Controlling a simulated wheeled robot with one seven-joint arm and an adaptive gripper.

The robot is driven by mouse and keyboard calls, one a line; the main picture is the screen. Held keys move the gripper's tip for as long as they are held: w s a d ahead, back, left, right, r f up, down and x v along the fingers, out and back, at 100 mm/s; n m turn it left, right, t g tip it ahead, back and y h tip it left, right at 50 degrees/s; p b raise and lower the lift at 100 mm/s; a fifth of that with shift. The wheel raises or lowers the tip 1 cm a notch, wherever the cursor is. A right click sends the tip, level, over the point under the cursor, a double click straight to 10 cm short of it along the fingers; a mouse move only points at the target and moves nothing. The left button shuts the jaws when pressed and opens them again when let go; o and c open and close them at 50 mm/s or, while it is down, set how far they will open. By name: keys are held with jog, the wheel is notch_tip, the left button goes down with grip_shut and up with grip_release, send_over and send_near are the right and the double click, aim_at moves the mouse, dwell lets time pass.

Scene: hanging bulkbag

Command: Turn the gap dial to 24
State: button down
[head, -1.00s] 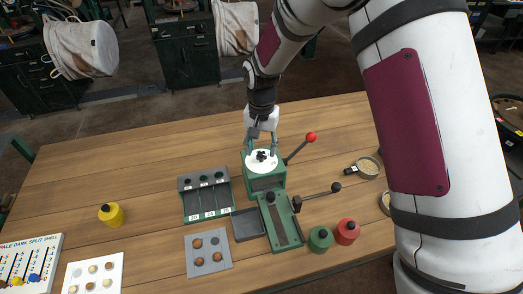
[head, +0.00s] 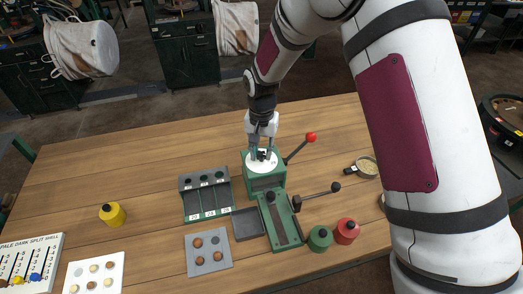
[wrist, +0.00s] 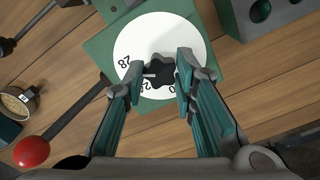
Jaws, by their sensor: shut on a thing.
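The gap dial (head: 257,167) is a white disc with a black lobed knob on top of a green machine on the table. In the wrist view the dial (wrist: 135,40) shows 28 clearly; other numbers are partly hidden by my fingers. The black knob (wrist: 159,73) has a white mark on its left side. My gripper (head: 263,153) points down over the dial, and in the wrist view its two fingers (wrist: 160,70) are closed on the knob from either side. The exact reading is hard to tell.
A lever with a red ball (head: 311,137) sticks out right of the dial. A grey-green three-slot rack (head: 206,195) stands to the left. A green slide fixture (head: 281,222), green pot (head: 320,238) and red pot (head: 346,231) are in front. The table's left back is clear.

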aim_at(262, 154)
jog(key=shift+n, duration=0.3)
jog(key=n+b, duration=0.2)
jog(key=n, duration=0.3)
jog(key=shift+w+n, duration=0.1)
jog(key=shift+n, duration=0.2)
jog(key=n+b, duration=0.2)
jog(key=n, duration=0.3)
jog(key=shift+n, duration=0.3)
jog(key=c, duration=1.3)
grip_release()
jog(key=shift+r, duration=0.1)
notch_tip(262, 154, up, 12)
